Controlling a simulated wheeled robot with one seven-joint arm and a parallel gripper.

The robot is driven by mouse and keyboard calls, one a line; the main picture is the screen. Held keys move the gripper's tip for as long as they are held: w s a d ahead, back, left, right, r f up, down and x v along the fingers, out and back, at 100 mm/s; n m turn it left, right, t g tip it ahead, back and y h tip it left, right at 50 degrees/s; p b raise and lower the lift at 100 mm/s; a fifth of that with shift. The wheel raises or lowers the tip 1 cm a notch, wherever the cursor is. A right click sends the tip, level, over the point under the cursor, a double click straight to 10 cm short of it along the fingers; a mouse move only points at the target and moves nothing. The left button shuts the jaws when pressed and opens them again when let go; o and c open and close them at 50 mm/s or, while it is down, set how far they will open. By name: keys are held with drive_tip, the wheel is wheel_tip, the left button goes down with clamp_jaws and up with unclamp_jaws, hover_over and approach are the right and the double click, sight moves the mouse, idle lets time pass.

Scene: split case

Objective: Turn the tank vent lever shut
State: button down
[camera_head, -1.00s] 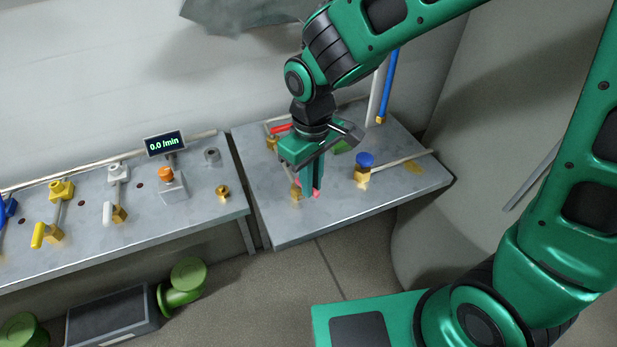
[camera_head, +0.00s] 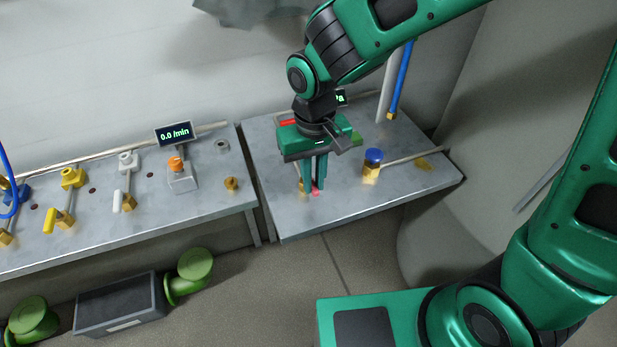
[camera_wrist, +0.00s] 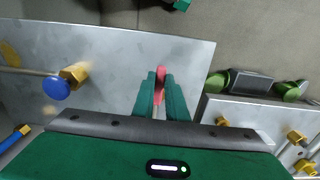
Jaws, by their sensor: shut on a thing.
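A lever with a pinkish-red handle (camera_head: 316,192) is on the right bench, beside a small brass fitting (camera_head: 302,185) that is partly hidden by my fingers. No label shows that it is the tank vent lever. My gripper (camera_head: 314,184) points down over it, with its green fingers shut on the handle. In the wrist view, the red handle (camera_wrist: 160,76) sits between the two fingertips (camera_wrist: 161,90) and sticks out a little past them.
A blue-knobbed brass valve (camera_head: 373,160) with a pipe stands right of my gripper. A red part (camera_head: 287,121) and a partly covered display (camera_head: 341,98) are behind it. The left bench (camera_head: 205,215) carries several valves and a 0.0 /min display (camera_head: 174,133). A gap separates the benches.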

sight(314, 186)
drive_tip(key=shift+s+f, duration=0.1)
drive_tip(key=shift+s, duration=0.1)
drive_tip(key=c, duration=1.8)
unclamp_jaws()
drive_tip(key=shift+o, duration=0.2)
drive_tip(key=shift+w, duration=0.1)
wheel_tip(314, 186, up, 11)
drive_tip(key=shift+w+f, duration=0.1)
